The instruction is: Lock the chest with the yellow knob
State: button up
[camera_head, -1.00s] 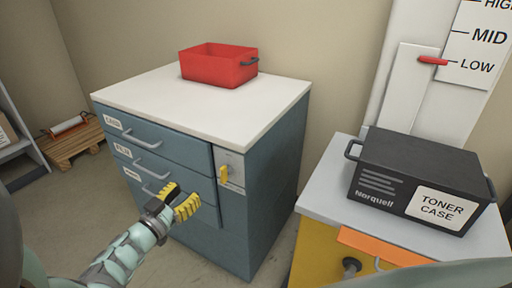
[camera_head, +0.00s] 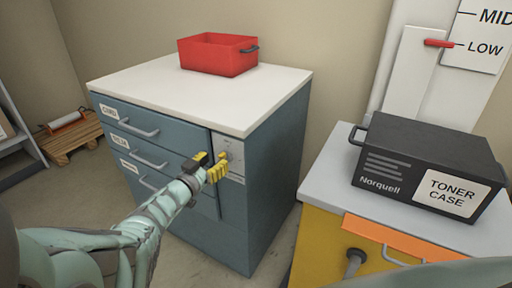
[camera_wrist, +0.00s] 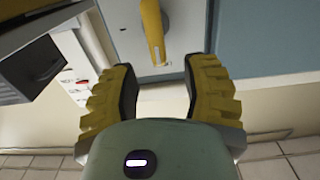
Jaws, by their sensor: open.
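The chest (camera_head: 262,180) is a blue-grey drawer cabinet with a white top, in the middle of the head view. Its drawers look closed. The yellow knob is a narrow lever on a pale plate (camera_head: 234,155) at the upper right of the chest's front. In the head view my gripper (camera_head: 213,165) is in front of the plate and largely hides the knob. In the wrist view the yellow knob (camera_wrist: 154,32) shows just beyond the gap between my open fingers (camera_wrist: 164,75). Nothing is held, and I cannot tell whether a finger touches the knob.
A red bin (camera_head: 217,56) sits on the chest top. To the right, a black toner case (camera_head: 405,165) rests on a grey-topped yellow cabinet (camera_head: 322,243). A red slider (camera_head: 438,43) is on the wall scale behind. A wooden pallet (camera_head: 73,142) lies at the far left.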

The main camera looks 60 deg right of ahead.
aim_at(219, 157)
jog(key=shift+d+f+b, duration=0.1)
jog(key=shift+d+b, duration=0.75)
jog(key=shift+d, duration=1.15)
jog(key=shift+o, duration=0.4)
jog(key=shift+w, duration=0.1)
grip_shut()
